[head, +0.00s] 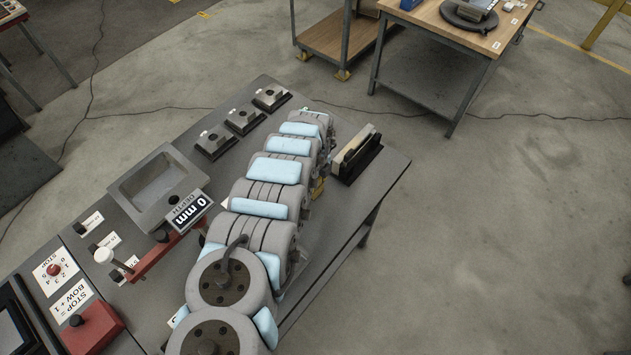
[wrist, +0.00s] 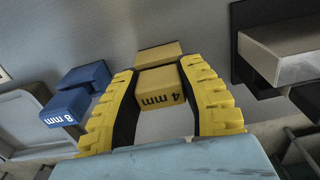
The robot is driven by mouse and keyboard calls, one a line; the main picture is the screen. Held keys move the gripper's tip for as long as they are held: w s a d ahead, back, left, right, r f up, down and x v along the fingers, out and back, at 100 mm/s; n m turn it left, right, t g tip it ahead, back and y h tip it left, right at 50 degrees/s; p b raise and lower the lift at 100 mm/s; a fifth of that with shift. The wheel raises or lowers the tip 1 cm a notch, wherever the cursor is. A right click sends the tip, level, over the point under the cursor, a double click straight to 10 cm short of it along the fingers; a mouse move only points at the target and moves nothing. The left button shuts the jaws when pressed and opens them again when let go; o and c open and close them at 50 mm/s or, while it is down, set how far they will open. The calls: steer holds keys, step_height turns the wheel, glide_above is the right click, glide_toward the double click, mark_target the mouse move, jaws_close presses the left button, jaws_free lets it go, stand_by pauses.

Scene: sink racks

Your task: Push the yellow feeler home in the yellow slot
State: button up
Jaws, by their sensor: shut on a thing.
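The yellow feeler (wrist: 162,98), marked 4 mm, is between the yellow fingers of my gripper (wrist: 158,72) in the wrist view. My gripper is shut on it. A second yellow piece (wrist: 158,54) shows just beyond the feeler, lined up with it. I cannot tell whether it is part of the slot or how deep the feeler sits, because the slot opening is hidden. In the head view my arm covers the gripper and the feeler, with only a small yellow patch showing beside the arm.
A blue block (wrist: 66,108) marked 8 mm stands left of my gripper. A pale block in a dark holder (head: 352,150) stands to the right, near the bench edge. A grey tray (head: 130,190) and a 0 mm depth display (head: 189,210) lie left of my arm.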

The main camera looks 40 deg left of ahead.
steer(key=o, duration=1.1)
steer(key=shift+o, duration=0.2)
steer(key=shift+r, duration=0.15)
steer(key=shift+r, duration=5.8)
